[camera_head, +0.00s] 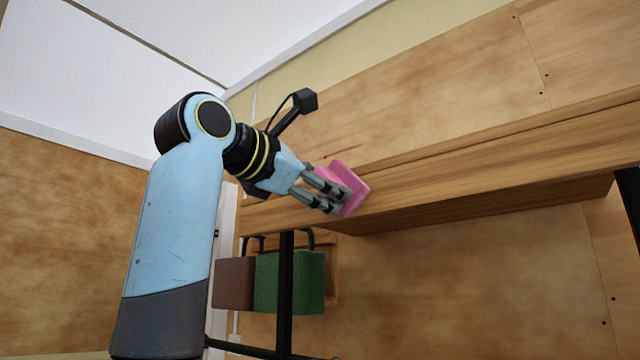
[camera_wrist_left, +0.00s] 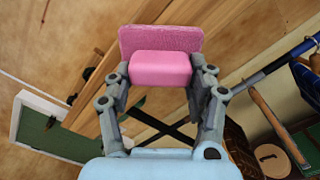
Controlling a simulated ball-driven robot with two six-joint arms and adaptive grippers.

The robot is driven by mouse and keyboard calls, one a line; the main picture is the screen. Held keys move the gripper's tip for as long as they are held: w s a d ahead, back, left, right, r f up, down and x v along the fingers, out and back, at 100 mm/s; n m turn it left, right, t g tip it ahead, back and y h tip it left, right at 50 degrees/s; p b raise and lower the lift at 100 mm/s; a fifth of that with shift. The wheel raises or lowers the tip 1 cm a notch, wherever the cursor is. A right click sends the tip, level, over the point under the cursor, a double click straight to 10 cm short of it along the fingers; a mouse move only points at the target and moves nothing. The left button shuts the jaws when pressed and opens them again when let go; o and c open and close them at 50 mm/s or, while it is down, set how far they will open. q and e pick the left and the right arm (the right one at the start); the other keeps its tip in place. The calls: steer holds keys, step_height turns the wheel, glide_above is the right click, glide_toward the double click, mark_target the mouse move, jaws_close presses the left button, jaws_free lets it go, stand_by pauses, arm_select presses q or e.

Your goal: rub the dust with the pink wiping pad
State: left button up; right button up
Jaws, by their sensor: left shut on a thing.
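The pink wiping pad (camera_head: 352,187) is in my left gripper (camera_head: 335,197), by the front edge of a long wooden shelf (camera_head: 480,165). In the left wrist view the pad (camera_wrist_left: 160,40) shows a flat pink plate with a thicker pink block, and the fingers of my left gripper (camera_wrist_left: 160,74) are shut on the block from both sides. Whether the pad touches the shelf I cannot tell. I cannot make out any dust in either view. My right gripper is not in view.
Plywood walls (camera_head: 440,80) rise behind. The visible shelf right of the pad looks clear.

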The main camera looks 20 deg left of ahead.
arm_select(q)
steer(key=shift+x, duration=0.95)
stand_by(0.3)
steer(key=shift+a, duration=0.1)
steer(key=a, duration=0.1)
steer(key=w+a, duration=0.1)
steer(key=a, duration=0.1)
steer(key=shift+w+a, duration=0.15)
steer(key=shift+a, duration=0.2)
steer(key=shift+d, duration=0.1)
steer(key=shift+s+d, duration=0.2)
steer(key=shift+d, duration=0.45)
steer(key=shift+s+d, duration=0.25)
steer(key=shift+d, duration=0.4)
steer(key=shift+s+d, duration=0.2)
steer(key=shift+d, duration=0.4)
steer(key=shift+s+a, duration=0.1)
steer(key=shift+v, duration=2.7)
